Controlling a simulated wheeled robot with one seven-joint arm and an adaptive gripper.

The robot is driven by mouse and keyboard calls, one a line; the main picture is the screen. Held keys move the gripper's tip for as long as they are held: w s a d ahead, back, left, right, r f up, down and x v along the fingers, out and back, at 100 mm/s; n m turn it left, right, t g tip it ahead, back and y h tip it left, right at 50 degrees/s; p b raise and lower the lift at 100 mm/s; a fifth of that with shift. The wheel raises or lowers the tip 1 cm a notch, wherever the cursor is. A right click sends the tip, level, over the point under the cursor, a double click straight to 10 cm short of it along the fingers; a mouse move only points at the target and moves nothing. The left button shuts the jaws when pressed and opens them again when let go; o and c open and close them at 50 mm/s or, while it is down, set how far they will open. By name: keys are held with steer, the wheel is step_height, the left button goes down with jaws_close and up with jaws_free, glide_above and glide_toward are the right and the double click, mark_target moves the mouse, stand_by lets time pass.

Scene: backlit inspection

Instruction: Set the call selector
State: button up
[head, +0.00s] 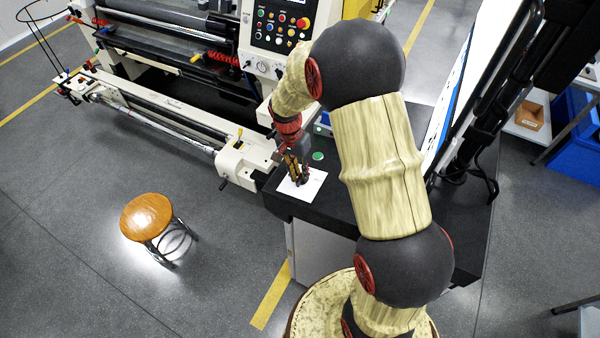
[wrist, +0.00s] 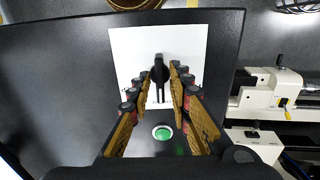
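The call selector looks like a black knob (wrist: 160,70) on a white plate (wrist: 198,45) in the wrist view. Its narrow grip runs up and down the picture, with dark marks below it on the plate. My gripper (wrist: 160,76) is open, one finger on each side of the knob, with white plate showing between. I cannot tell how far the fingertips are above the plate. In the head view my gripper (head: 297,172) points down over the white plate (head: 313,188), and the knob is hidden or too small to make out.
A round green button (wrist: 163,132) sits below the plate in the wrist view, also in the head view (head: 317,156). Both are on a dark bench top (head: 345,205). A cream machine (head: 240,160) stands close at left. A wooden stool (head: 147,215) stands on open floor.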

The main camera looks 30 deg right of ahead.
jaws_close()
stand_by(0.5)
steer(key=n, duration=0.5)
steer(key=shift+r+n, duration=0.1)
steer(key=shift+n, duration=0.3)
steer(key=n, duration=0.5)
steer(key=shift+d+n, duration=0.1)
steer(key=shift+n, duration=0.3)
steer(key=shift+o, duration=1.1)
jaws_free()
steer(key=shift+o, duration=0.3)
